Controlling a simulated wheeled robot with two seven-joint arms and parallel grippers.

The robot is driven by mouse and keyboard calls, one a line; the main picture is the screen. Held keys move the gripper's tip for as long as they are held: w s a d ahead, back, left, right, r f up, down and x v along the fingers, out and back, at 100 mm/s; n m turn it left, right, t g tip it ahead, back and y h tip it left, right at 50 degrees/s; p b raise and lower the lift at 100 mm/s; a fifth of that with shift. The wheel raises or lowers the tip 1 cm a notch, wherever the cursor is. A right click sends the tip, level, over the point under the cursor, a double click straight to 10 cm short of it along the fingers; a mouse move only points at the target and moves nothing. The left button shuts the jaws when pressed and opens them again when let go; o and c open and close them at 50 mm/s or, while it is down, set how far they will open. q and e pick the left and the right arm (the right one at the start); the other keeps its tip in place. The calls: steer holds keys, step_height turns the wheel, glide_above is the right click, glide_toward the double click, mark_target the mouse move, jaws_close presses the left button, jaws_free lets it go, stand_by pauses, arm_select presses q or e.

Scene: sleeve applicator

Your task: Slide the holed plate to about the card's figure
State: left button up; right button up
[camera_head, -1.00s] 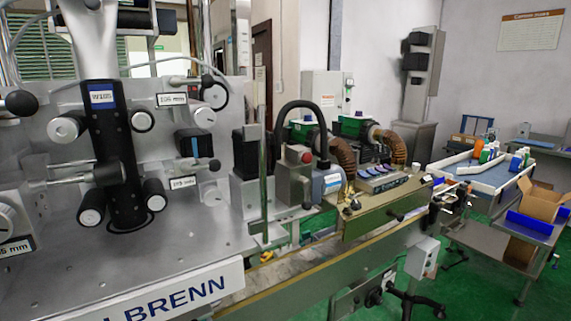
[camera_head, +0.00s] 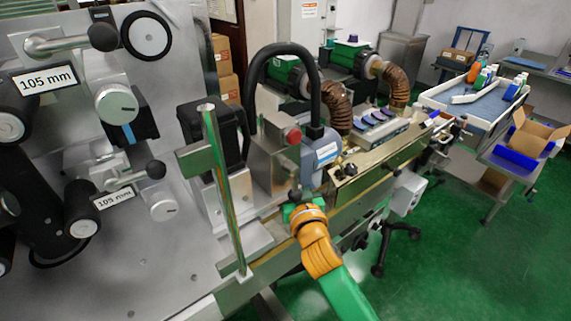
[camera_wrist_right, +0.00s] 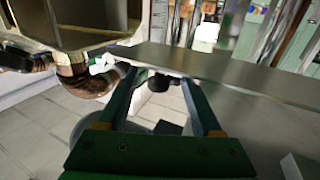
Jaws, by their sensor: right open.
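Two white cards reading "105 mm" show on the machine face in the head view, an upper card (camera_head: 45,79) and a lower card (camera_head: 113,199). I cannot tell for certain which part is the holed plate. My right gripper (camera_head: 300,213) is at the near side of the conveyor, below the grey box with the red button. In the right wrist view, my right gripper (camera_wrist_right: 160,82) is open. A dark knob (camera_wrist_right: 158,83) shows between its fingers, under a steel plate edge (camera_wrist_right: 225,72); contact cannot be told. My left gripper is out of view.
A vertical steel post (camera_head: 224,190) stands left of my right gripper. Brown hoses (camera_head: 338,108) and a brassy guard plate (camera_head: 378,172) with a black knob lie beyond. A blue-topped tray table (camera_head: 470,98) with bottles is at the back right.

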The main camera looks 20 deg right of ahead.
steer(key=shift+w+d+f, duration=0.1)
steer(key=shift+w+f, duration=0.05)
steer(key=shift+w, duration=1.1)
steer(key=shift+s, duration=0.1)
steer(key=shift+c, duration=0.5)
jaws_close()
